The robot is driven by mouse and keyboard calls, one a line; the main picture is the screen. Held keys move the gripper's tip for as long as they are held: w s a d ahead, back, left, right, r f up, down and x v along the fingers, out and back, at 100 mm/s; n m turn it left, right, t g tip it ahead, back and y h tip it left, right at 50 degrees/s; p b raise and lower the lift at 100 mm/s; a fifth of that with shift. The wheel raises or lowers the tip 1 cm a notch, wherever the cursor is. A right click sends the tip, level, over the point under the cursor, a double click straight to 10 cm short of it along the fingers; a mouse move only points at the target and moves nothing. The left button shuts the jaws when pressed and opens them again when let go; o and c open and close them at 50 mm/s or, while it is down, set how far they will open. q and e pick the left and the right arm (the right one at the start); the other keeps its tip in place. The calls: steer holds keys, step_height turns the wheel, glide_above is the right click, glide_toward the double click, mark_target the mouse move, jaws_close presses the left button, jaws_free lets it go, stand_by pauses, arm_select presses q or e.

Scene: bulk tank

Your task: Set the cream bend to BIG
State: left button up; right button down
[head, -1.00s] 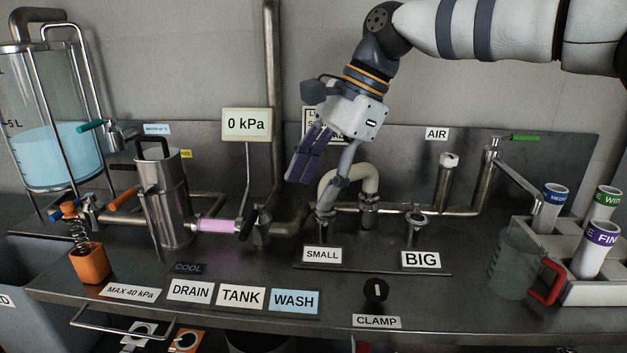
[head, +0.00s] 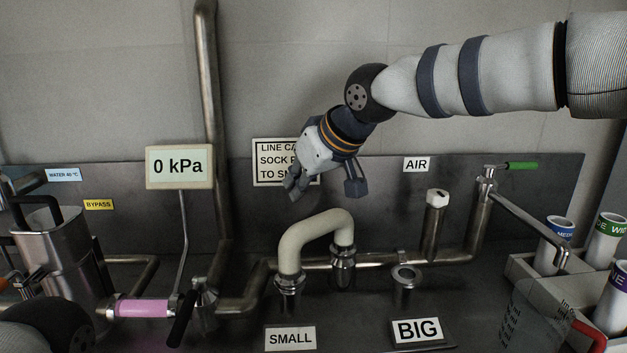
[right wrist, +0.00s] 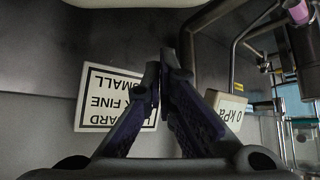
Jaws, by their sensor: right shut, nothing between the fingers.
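The cream bend (head: 312,238) is an upside-down U of pale pipe. Its left end sits on the steel port behind the SMALL label (head: 290,338), and its right end sits on the middle steel port (head: 342,268). The open-topped port (head: 405,280) behind the BIG label (head: 417,330) is empty. My right gripper (head: 295,190) is above and behind the bend, apart from it, with nothing held. In the right wrist view the fingers (right wrist: 163,62) are shut in front of the wall sign. My left gripper is not seen.
A 0 kPa display (head: 180,167) stands left of the bend. A rack (head: 520,268) with several labelled tubes and a clear jug (head: 530,322) are at the far right.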

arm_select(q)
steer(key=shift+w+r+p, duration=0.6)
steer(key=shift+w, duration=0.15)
arm_select(e)
step_height(320, 180, down, 5)
steer(key=shift+s+d+r, duration=0.1)
steer(key=shift+d+r, duration=0.05)
steer(key=shift+r, duration=0.05)
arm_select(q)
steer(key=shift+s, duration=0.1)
